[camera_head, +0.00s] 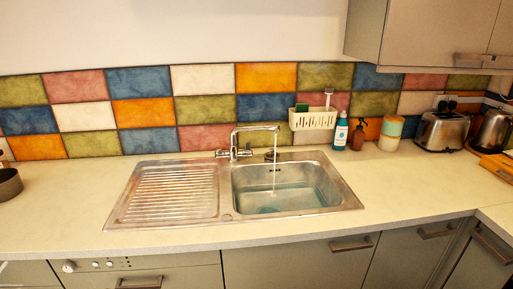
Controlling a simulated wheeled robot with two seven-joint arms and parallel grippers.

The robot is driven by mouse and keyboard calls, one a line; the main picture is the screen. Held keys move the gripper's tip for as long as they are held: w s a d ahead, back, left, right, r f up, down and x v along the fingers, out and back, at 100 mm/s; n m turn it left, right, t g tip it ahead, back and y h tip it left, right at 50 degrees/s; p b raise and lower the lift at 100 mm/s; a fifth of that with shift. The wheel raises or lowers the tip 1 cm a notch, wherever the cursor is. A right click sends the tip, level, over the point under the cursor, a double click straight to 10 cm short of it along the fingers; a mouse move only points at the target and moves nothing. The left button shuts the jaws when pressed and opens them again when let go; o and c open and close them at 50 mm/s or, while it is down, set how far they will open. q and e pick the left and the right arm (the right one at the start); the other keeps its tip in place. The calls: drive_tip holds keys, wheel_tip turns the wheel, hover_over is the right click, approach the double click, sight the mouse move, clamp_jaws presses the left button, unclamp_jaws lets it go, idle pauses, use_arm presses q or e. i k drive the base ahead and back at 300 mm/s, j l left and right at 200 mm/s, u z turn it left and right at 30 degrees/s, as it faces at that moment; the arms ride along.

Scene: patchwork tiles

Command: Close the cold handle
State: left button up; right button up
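A chrome faucet (235,141) stands behind the sink, its spout reaching right over the basin (262,203). A stream of water (274,168) falls from the spout into the basin. Small side handles show at the faucet's base, one on the left (221,153) and one on the right (246,151). Which one is the cold handle cannot be told from markings at this size. Neither of my grippers is in view.
A ribbed drainboard (170,194) lies left of the basin. A blue bottle (341,131), a brown soap dispenser (359,134), a jar (391,134) and a toaster (442,131) stand to the right. An upper cabinet (430,35) overhangs the right side. The front left counter (60,215) is clear.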

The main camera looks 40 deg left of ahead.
sight(219, 153)
drive_tip(key=u, duration=1.7)
